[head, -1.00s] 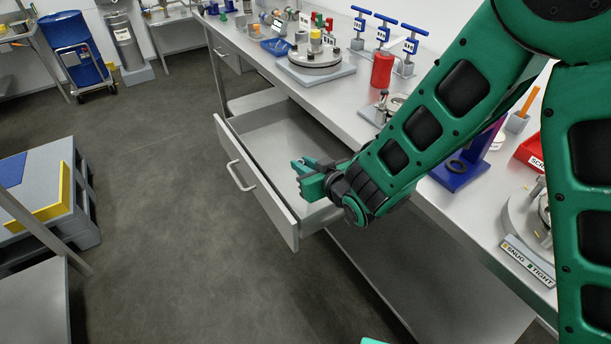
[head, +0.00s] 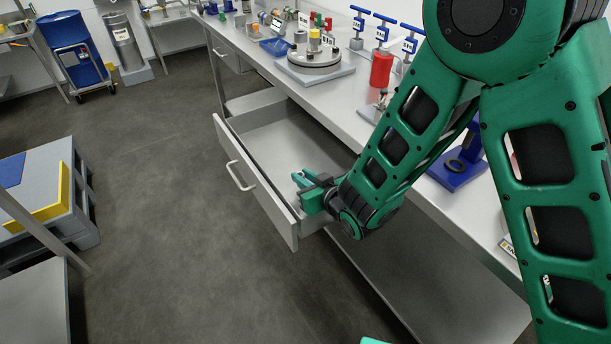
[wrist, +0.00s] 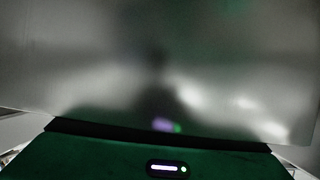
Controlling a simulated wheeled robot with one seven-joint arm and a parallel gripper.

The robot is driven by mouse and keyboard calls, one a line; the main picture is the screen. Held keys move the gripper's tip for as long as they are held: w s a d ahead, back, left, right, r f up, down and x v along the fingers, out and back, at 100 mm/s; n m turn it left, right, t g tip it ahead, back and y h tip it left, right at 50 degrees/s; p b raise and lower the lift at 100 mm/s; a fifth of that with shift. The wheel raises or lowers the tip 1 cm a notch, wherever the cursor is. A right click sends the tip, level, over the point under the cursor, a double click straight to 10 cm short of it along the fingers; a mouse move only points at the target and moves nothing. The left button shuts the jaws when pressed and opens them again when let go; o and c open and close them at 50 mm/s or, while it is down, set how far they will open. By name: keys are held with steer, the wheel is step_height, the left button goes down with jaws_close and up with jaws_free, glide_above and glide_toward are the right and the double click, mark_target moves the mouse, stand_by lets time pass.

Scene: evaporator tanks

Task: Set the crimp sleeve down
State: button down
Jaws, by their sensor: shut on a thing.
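My gripper (head: 302,180) is over the right end of the open drawer (head: 262,198), close behind its front panel. Its green fingers point left and it is shut on the crimp sleeve. The sleeve itself cannot be made out in either view; it is too small or hidden by the fingers. In the wrist view, the green gripper body fills the bottom, and a blurred grey metal surface (wrist: 90,60) with soft reflections fills the rest. I cannot tell whether the gripper touches the drawer floor.
The visible drawer floor (head: 283,140) is bare. The bench (head: 335,98) above carries a round fixture (head: 318,64), a red cylinder (head: 381,69), blue-handled valves (head: 384,30) and a blue stand (head: 455,172). A grey crate with a yellow panel (head: 38,214) stands at left.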

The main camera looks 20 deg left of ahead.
steer(key=shift+f, duration=0.3)
steer(key=c, duration=1.6)
jaws_free()
steer(key=shift+c, duration=0.2)
steer(key=shift+r, duration=0.15)
